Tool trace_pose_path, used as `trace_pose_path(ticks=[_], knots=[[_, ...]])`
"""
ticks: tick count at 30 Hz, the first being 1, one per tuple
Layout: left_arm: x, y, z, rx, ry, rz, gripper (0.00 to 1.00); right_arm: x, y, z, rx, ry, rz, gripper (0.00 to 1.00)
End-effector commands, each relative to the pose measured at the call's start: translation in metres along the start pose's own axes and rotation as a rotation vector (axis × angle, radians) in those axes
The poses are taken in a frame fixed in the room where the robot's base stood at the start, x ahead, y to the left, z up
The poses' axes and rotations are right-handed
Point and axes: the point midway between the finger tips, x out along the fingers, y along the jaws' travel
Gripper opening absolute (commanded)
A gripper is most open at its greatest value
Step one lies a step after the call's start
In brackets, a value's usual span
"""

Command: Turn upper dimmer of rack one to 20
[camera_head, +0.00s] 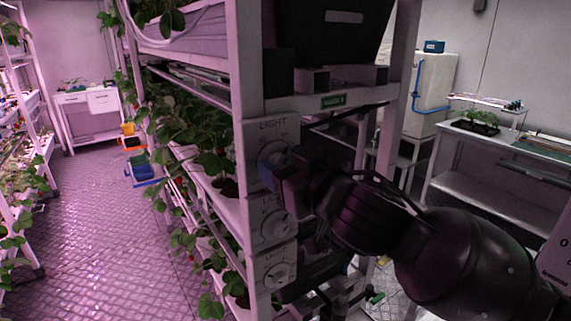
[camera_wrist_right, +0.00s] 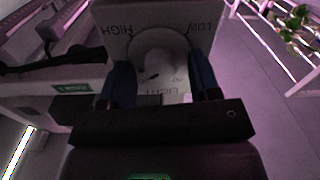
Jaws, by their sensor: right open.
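The upper dimmer (camera_head: 272,152) is a white round knob on a white panel marked LIGHT, on the near post of the rack. My right gripper (camera_head: 274,172) is at this knob and covers part of it. In the right wrist view the knob (camera_wrist_right: 158,55) appears upside down, with HIGH and LOW beside it. The blue fingers of my right gripper (camera_wrist_right: 162,82) are open, one on each side of the knob. Whether they touch it I cannot tell. The dial's exact setting is not readable. My left gripper is not in view.
Two more dimmers, a middle one (camera_head: 277,226) and a lower one (camera_head: 278,274), sit below on the same post. Strawberry plants (camera_head: 190,125) fill the rack shelves on the left. A metal table (camera_head: 480,185) stands at the right.

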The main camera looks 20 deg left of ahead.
Motion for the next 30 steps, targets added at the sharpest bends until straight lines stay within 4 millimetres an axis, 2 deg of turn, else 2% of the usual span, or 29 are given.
trace_pose_path(ticks=[1, 9, 11, 20, 30], knots=[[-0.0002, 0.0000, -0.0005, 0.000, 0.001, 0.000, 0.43, -0.0001, 0.0000, 0.0000, 0.000, 0.000, 0.000, 0.55], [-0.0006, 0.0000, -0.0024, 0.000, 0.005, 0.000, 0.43, -0.0003, 0.0000, 0.0000, 0.000, 0.000, 0.000, 0.14], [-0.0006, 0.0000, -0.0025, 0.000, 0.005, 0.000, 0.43, -0.0003, 0.0001, 0.0000, 0.000, 0.000, 0.000, 0.08], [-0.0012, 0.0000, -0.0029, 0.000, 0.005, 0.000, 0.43, -0.0004, 0.0001, -0.0002, -0.043, -0.001, 0.000, 0.08], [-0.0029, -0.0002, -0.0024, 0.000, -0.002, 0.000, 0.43, -0.0005, -0.0004, -0.0005, -0.273, -0.007, -0.001, 0.08]])
